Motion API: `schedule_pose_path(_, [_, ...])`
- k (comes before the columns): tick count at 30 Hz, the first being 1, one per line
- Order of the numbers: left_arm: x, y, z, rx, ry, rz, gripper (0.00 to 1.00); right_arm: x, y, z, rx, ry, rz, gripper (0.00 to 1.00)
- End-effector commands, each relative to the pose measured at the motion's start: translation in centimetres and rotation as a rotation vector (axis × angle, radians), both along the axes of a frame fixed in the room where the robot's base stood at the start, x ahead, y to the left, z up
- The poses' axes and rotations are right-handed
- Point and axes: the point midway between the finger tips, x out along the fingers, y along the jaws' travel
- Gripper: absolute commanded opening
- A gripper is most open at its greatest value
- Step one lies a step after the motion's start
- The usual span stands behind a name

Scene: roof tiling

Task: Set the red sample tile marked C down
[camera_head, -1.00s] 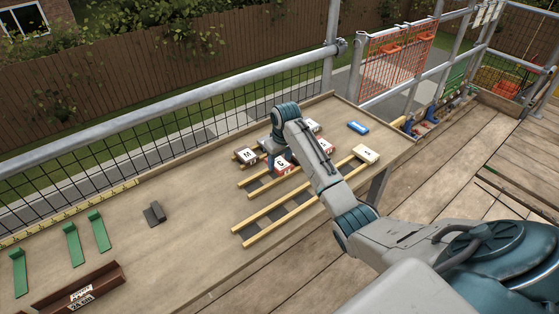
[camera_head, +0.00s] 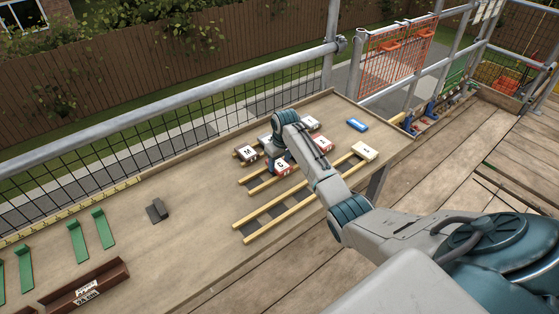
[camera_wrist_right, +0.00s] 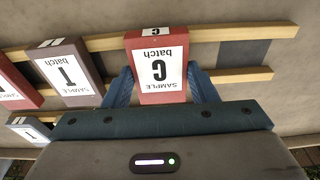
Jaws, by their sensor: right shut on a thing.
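The red sample tile marked C (camera_head: 282,167) is at the wooden battens (camera_head: 263,225) on the table. It also shows in the right wrist view (camera_wrist_right: 158,62), its white label upside down. My right gripper (camera_wrist_right: 162,88) is shut on this tile, with one blue finger along each side. In that view the tile spans the two battens; whether its underside touches them is hidden. In the head view my right gripper (camera_head: 274,158) is partly hidden by its own wrist. My left gripper is out of view.
A tile marked M (camera_head: 248,153), a red tile (camera_head: 322,144) and a pale tile (camera_head: 365,151) lie around it. In the wrist view a brown-grey tile (camera_wrist_right: 68,73) is just left of C. A blue item (camera_head: 357,125), dark block (camera_head: 157,210) and green brackets (camera_head: 103,228) lie farther off.

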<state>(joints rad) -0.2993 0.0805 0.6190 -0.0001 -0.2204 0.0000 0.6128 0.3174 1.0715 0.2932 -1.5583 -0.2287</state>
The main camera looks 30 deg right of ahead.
Motion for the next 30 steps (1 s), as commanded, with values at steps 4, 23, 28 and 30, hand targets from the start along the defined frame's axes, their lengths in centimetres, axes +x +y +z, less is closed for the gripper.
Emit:
schedule_pose_path(4, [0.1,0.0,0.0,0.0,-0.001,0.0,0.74,0.0,0.0,-0.4,0.0,0.0,0.0,0.56])
schedule_pose_path(23, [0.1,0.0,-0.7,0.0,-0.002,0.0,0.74,-0.2,0.0,2.5,-0.002,-0.005,0.0,0.74])
schedule_pose_path(28, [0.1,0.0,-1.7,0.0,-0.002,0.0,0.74,-0.8,-0.1,6.4,-0.002,-0.006,0.001,0.74])
schedule_pose_path(30, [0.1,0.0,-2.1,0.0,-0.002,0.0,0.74,-1.0,-0.1,7.9,-0.002,-0.005,0.001,0.74])
